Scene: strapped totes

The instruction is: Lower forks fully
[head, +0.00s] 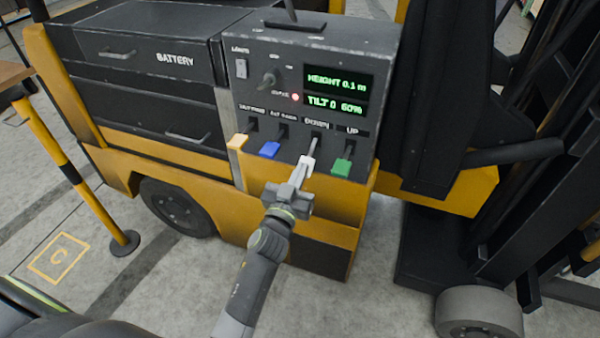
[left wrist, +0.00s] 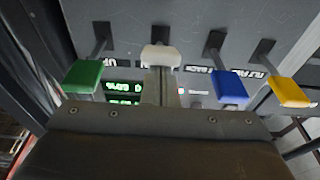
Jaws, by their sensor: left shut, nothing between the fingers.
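The yellow forklift (head: 190,165) has a dark control panel (head: 230,105) with a row of levers. From left to right in the head view they are yellow (head: 237,141), blue (head: 269,149), white (head: 307,164) under the label DOWN, and green (head: 342,167) under UP. My left gripper (head: 300,178) is shut and empty, its tip at the white lever; I cannot tell whether they touch. In the left wrist view the white lever (left wrist: 160,56) sits right at the fingertips. The display (head: 337,92) reads HEIGHT 0.1 m and a TILT line. My right gripper is not in view.
A drawer unit marked BATTERY (head: 150,60) is left of the panel. The black mast (head: 530,150) and a grey wheel (head: 478,312) stand at the right. A yellow-and-black post (head: 75,180) stands at the left. The floor in front is clear.

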